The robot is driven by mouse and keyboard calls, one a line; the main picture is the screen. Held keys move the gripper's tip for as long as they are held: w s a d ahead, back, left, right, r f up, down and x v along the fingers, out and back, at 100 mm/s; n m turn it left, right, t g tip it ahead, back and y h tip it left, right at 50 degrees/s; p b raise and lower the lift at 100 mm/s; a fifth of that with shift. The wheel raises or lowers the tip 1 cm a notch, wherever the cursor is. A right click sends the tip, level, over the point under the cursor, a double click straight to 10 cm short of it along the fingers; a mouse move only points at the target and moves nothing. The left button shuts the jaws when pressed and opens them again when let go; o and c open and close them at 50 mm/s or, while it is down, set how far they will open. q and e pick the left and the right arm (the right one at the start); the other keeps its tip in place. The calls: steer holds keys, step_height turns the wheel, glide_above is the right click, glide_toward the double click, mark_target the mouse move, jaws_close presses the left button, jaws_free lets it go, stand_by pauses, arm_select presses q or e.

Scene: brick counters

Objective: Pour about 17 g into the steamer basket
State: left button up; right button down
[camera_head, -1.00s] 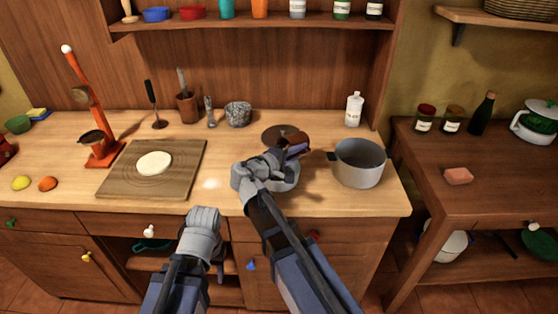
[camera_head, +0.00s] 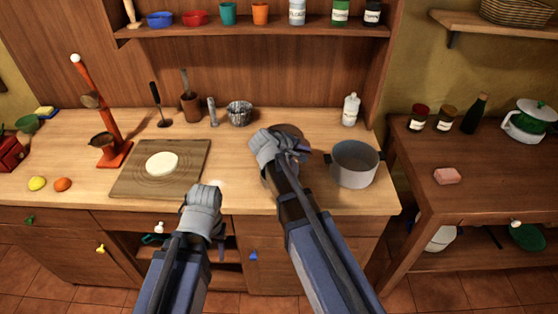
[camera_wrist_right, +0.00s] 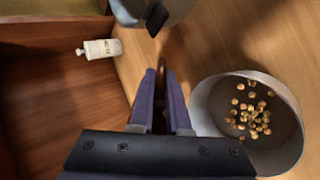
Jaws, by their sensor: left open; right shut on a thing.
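My right gripper (camera_head: 298,148) is over the counter, left of the grey pot. In the right wrist view its fingers (camera_wrist_right: 161,100) are shut on a narrow brown thing (camera_wrist_right: 160,118), mostly hidden; I cannot tell its full shape. A round, pale-walled container (camera_wrist_right: 203,108), probably the steamer basket, stands beside the gripper in that view. Several small golden pieces (camera_wrist_right: 255,118) lie on its dark floor. My arm mostly hides it in the head view. My left gripper (camera_head: 204,192) is open and empty at the counter's front edge.
The two-handled grey pot (camera_head: 355,165) stands right of my right gripper, close by. A white bottle (camera_head: 350,110) is behind it. A wooden board (camera_head: 190,180) with pale dough (camera_head: 162,163) and an orange-red stand (camera_head: 115,155) are at left.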

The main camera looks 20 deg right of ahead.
steer(key=shift+d+r+g+y+p, duration=0.1)
steer(key=shift+r+g+y+p, duration=0.25)
steer(key=shift+r+p, duration=0.5)
steer(key=shift+w+d+f+g+y+p, duration=0.2)
steer(key=shift+f+y+p, duration=0.1)
steer(key=shift+y+p, duration=0.15)
steer(key=shift+w+d+f+g+y+p, duration=0.1)
steer(key=shift+f+g+y+p, duration=0.05)
steer(key=shift+f+y+p, duration=0.2)
steer(key=f+y, duration=0.1)
steer(key=w+d+f+g+y, duration=0.1)
steer(key=d+f+y, duration=0.1)
steer(key=shift+w+d+f+g, duration=0.2)
steer(key=shift+w+f+g, duration=0.05)
steer(key=shift+g, duration=0.15)
steer(key=shift+w+d+r+y, duration=0.15)
steer(key=shift+w+d+y, duration=0.05)
steer(key=shift+d+y, duration=0.2)
steer(key=shift+w+d+g+y+p, duration=0.2)
steer(key=shift+d+g+y+p, duration=0.1)
steer(key=shift+g+y, duration=0.6)
steer(key=shift+y, duration=0.45)
steer(key=shift+d+r+p, duration=0.2)
steer(key=shift+r+p, duration=1.1)
steer(key=shift+p, duration=0.15)
steer(key=shift+d+r+p, duration=0.15)
steer(key=shift+r+p, duration=1.1)
steer(key=shift+p, duration=0.15)
